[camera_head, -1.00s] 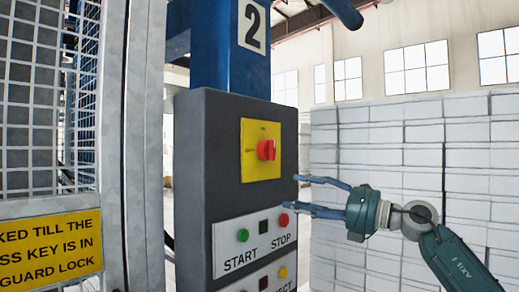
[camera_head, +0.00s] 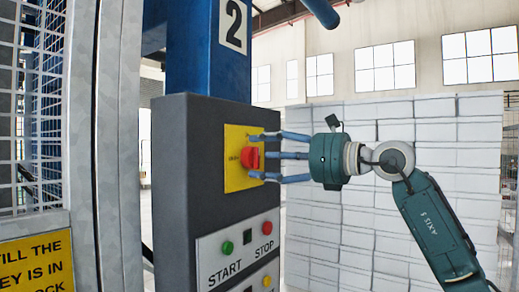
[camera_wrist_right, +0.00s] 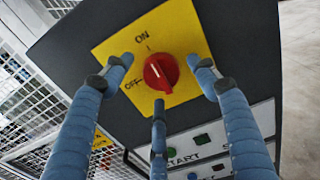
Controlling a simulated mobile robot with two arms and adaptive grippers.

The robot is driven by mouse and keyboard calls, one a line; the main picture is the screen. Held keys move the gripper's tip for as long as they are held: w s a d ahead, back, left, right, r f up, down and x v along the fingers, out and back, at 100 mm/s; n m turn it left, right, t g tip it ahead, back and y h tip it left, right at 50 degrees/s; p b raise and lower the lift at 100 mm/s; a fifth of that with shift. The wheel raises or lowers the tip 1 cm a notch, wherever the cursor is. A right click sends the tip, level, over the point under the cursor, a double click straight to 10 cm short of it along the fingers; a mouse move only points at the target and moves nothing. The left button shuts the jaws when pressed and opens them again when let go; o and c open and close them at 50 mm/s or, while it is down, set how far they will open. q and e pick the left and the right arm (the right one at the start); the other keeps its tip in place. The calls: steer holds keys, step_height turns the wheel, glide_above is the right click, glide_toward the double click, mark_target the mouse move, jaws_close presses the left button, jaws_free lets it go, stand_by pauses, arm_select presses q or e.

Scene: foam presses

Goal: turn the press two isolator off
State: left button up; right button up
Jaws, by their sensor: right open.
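The isolator is a red rotary knob (camera_head: 250,157) on a yellow plate (camera_head: 236,182), on the dark grey control box (camera_head: 180,190) under the number 2 sign. In the right wrist view the red knob (camera_wrist_right: 161,73) sits mid-plate, with ON printed above it and OFF to its left. A pale line on the knob appears to point up towards ON. My right gripper (camera_head: 260,155) is open, its three blue fingers spread around the knob. In the wrist view its fingertips (camera_wrist_right: 160,80) lie left, right and below the knob; contact cannot be told. My left gripper is not in view.
Below the isolator are a green START button (camera_head: 227,247) and a red STOP button (camera_head: 267,228), with more buttons lower down. A mesh guard with a yellow sign (camera_head: 38,262) stands left. A blue column (camera_head: 207,70) rises behind the box.

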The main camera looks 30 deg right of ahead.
steer(key=shift+w+a, duration=0.25)
steer(key=shift+w, duration=0.4)
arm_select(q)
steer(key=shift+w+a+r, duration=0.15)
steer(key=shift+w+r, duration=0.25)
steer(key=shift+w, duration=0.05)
arm_select(e)
steer(key=shift+w+a, duration=0.1)
steer(key=shift+r, duration=0.1)
steer(key=c, duration=1.1)
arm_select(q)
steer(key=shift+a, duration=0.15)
arm_select(e)
steer(key=shift+c, duration=0.2)
